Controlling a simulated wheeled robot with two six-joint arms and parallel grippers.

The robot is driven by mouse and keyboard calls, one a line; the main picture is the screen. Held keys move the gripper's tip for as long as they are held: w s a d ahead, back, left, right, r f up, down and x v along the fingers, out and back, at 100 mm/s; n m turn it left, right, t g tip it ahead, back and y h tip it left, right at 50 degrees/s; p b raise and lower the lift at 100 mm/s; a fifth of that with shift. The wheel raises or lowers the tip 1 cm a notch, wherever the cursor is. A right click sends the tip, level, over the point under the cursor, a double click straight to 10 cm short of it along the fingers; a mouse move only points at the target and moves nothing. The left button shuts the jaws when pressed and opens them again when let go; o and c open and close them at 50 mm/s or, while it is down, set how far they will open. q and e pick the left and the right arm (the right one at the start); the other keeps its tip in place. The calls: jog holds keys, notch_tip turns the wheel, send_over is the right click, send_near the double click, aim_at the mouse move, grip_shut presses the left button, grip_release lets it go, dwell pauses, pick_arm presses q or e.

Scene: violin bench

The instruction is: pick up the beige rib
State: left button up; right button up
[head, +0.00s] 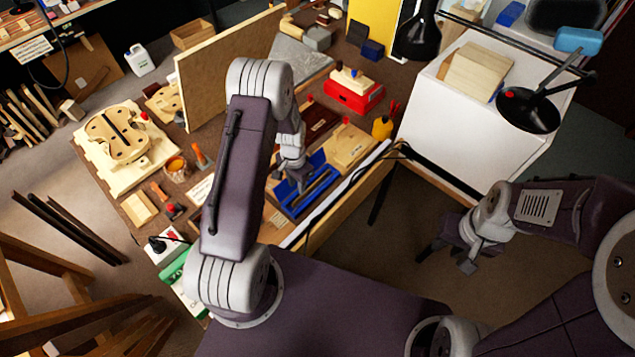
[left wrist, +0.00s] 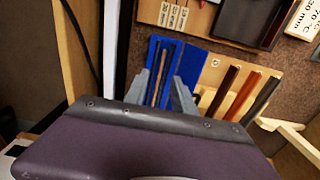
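A blue tray (head: 305,192) lies near the front edge of the bench, with thin dark and tan strips in it. In the left wrist view, the narrow tan strip, which looks like the beige rib (left wrist: 165,88), lies in the blue tray (left wrist: 213,65) next to darker strips. My left gripper (head: 297,183) is over this tray. In its wrist view, the fingers of the left gripper (left wrist: 160,98) are apart, one either side of the strips. I cannot tell whether they touch anything. My right gripper (head: 450,258) hangs over the floor right of the bench, fingers apart and empty.
A wooden board (left wrist: 208,98) with dark and reddish strips lies right of the tray. A red box (head: 353,96) and a violin body (head: 117,137) on a pale board stand farther off. A white cabinet (head: 455,130) is at right. A black cable runs along the bench edge.

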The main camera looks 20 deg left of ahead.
aim_at(312, 188)
pick_arm(q)
notch_tip(312, 188, down, 4)
jog(key=shift+a+r+p, duration=0.1)
jog(key=shift+p, duration=0.35)
notch_tip(312, 188, down, 5)
jog(key=shift+w+a+r+p, duration=0.1)
jog(key=shift+w+r+p, duration=0.05)
jog(key=shift+p, duration=0.5)
grip_shut()
